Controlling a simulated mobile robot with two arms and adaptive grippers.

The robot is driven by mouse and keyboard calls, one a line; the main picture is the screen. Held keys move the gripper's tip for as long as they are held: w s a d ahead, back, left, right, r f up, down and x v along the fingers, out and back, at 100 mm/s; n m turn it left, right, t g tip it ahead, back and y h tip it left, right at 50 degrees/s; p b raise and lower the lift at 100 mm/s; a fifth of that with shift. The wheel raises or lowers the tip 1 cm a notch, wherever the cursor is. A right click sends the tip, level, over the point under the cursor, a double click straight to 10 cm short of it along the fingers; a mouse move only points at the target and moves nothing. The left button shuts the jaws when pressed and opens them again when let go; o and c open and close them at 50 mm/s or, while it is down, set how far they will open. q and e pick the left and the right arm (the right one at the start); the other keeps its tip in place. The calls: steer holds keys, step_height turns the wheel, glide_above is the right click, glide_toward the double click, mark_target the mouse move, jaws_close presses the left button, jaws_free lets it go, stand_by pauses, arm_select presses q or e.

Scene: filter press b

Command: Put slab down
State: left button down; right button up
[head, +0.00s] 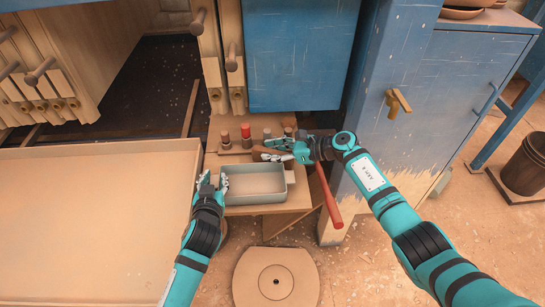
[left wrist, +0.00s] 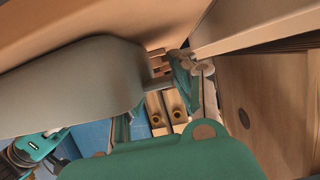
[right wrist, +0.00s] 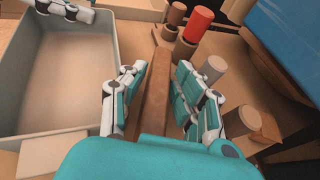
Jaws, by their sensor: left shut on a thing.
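A long brown bar (right wrist: 155,90) lies between the spread fingers of my right gripper (right wrist: 160,100), with gaps on both sides; I cannot tell for sure whether it is the slab. In the head view it shows in part by the right gripper (head: 276,150), behind the grey-green tray (head: 256,198). My left gripper (head: 205,184) is at the left wall of this open, empty tray and is shut on it. The tray's grey side fills the left of the left wrist view (left wrist: 70,85). No other slab is plain to see.
Several small cylinders, one red (right wrist: 199,24), stand behind and right of the bar. A red lever (head: 328,195) slants down beside the shelf. A blue cabinet post (head: 380,110) stands at right. A wide tan tray (head: 90,225) lies at left.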

jaws_close()
steer(key=r, duration=0.9)
steer(key=shift+s+a+r, duration=0.35)
steer(key=shift+s, duration=0.05)
steer(key=s+a, duration=0.5)
steer(key=s, duration=0.3)
glide_above(253, 187)
steer(key=shift+f, duration=4.45)
